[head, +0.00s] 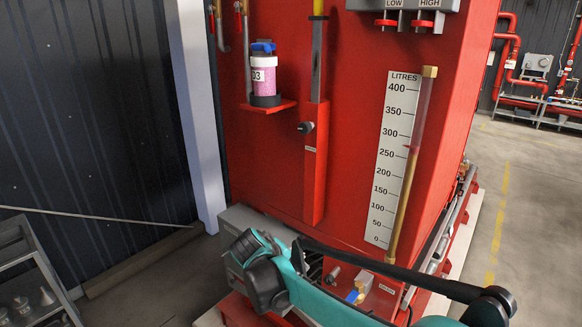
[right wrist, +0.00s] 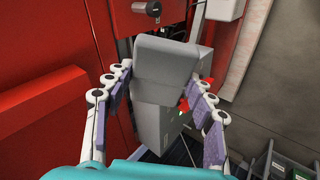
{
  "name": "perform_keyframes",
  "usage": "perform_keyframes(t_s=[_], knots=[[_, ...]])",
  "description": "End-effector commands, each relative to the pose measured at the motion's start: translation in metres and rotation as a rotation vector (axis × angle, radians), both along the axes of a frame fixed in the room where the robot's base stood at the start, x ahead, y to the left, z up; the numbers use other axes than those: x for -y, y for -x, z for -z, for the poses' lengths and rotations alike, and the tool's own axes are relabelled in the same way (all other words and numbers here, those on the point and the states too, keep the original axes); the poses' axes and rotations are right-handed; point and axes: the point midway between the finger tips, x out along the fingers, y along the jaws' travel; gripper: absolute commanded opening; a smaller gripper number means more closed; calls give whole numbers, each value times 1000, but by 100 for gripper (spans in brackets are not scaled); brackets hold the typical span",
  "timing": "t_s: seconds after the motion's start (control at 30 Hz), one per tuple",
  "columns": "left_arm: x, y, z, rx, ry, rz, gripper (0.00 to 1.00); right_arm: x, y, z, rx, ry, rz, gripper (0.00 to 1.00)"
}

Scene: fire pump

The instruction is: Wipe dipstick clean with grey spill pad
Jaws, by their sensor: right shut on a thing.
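In the right wrist view my right gripper (right wrist: 160,76) has its two purple-padded fingers on either side of a grey block-like pad (right wrist: 166,60), which I take as the grey spill pad, and is shut on it. In the head view the dipstick (head: 317,60) seems to be the upright grey strip with a yellow top, at the front of the red tank. Its lower end goes into a red tube holder (head: 315,165) and is hidden. I see no contact between pad and dipstick. The right gripper's fingers cannot be made out in the head view. My left gripper is not in view.
A jar with a blue lid (head: 263,70) stands on a small red shelf left of the dipstick. A litre scale (head: 393,160) with a sight tube is to its right. A grey cart (head: 35,270) is at lower left. My teal arm crosses the foreground.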

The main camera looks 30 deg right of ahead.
Motion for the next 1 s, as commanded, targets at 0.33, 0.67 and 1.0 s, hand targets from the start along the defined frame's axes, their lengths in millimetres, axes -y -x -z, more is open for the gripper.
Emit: perform_keyframes(t_s=[0.33,0.67,1.0], knots=[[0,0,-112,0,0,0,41,39,-35,-225,91,497,-131,32],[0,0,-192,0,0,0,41,43,-61,-412,193,811,-226,32],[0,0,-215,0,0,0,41,39,-70,-478,234,902,-256,32]])
